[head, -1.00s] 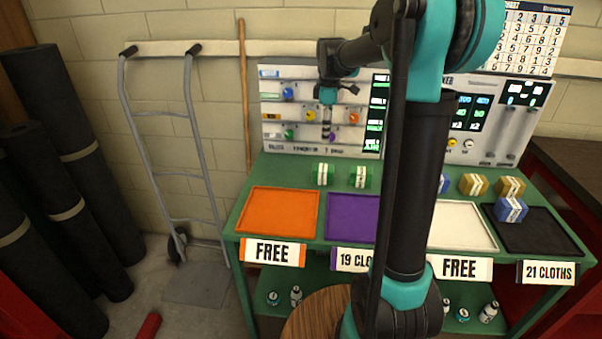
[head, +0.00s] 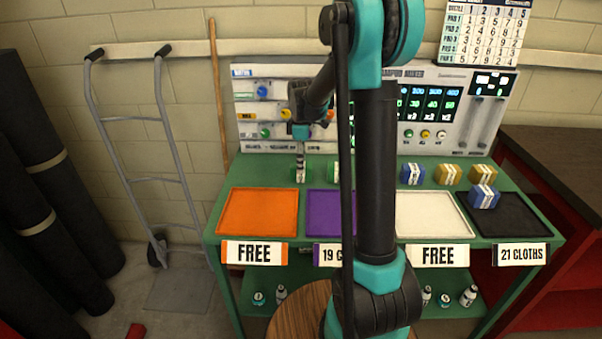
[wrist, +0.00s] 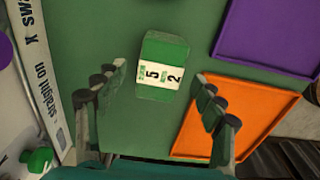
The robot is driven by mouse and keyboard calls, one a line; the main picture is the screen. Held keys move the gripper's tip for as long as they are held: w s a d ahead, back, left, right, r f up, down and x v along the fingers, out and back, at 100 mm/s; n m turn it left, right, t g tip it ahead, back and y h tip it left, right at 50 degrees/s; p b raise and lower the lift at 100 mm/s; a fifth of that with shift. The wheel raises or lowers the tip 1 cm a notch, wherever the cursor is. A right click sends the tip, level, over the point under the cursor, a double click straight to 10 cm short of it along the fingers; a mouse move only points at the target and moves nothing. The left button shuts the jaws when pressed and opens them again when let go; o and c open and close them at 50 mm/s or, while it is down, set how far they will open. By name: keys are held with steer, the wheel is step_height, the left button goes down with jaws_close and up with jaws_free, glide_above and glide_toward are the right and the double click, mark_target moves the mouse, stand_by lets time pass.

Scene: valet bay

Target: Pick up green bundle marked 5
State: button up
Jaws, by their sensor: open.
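A green bundle with a white band printed with a 5 and a 2 (wrist: 163,70) lies on the green bench top in the wrist view. My gripper (wrist: 161,88) is open, with one finger to each side of this bundle. It is not gripped, and I cannot tell the height gap. In the head view my gripper (head: 300,168) points down at the left green bundle (head: 308,174), which it partly hides. A second green bundle (head: 334,172) stands to its right, partly behind my arm; its marking is unreadable.
An orange tray (head: 258,213) marked FREE and a purple tray (head: 322,204) lie in front. A white tray (head: 432,216), black tray (head: 510,215), blue bundles (head: 484,197) and yellow bundles (head: 447,174) are to the right. The dispenser panel (head: 262,131) stands close behind.

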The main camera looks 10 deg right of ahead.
step_height(320, 180, down, 4)
steer(key=shift+f, duration=0.25)
steer(key=c, duration=1.3)
steer(key=shift+r, duration=0.1)
steer(key=shift+c, duration=0.2)
